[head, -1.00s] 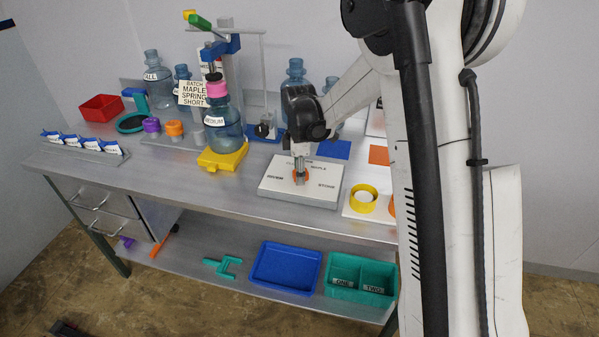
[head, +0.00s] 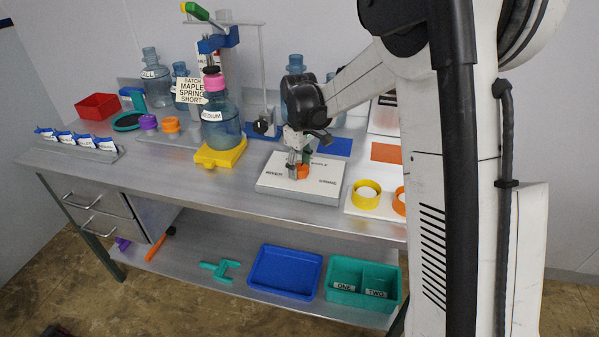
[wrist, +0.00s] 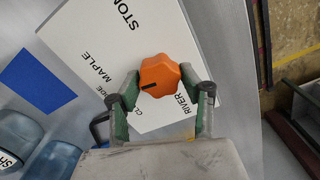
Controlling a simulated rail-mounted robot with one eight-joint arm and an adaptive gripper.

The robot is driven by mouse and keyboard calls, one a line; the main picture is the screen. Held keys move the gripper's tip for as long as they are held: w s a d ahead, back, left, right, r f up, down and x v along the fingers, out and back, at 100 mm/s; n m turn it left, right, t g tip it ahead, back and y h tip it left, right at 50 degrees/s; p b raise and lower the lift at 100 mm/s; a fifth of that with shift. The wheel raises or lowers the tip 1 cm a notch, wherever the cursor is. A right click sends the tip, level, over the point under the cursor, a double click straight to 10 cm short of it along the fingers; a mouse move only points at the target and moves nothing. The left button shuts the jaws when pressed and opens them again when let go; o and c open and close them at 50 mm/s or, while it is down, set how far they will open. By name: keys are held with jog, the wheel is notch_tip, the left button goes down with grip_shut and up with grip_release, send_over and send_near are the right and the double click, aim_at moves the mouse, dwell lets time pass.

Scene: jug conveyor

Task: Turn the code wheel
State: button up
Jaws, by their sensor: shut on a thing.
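The code wheel is an orange lobed knob (wrist: 162,78) on a white board (wrist: 100,40) with printed words around it. In the wrist view I can read MAPLE, RIVER and part of STONE; another word is partly hidden. The knob's black mark points left in that view, toward the MAPLE side. My gripper (wrist: 164,88) is shut on the knob, with one green-padded finger on each side. In the head view the knob (head: 303,172) shows beside my gripper (head: 298,170), on the board (head: 325,190).
A sign (head: 190,90) reads BATCH MAPLE SPRING SHORT. Left of the board, a pink-capped jug (head: 221,125) stands on a yellow base (head: 220,153). Yellow (head: 366,194) and orange rings lie right of the board.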

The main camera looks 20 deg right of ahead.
aim_at(300, 166)
jog(key=shift+m+b, duration=0.75)
jog(key=shift+m, duration=1.15)
jog(key=o, duration=1.2)
jog(key=shift+c, duration=0.2)
notch_tip(300, 166, up, 12)
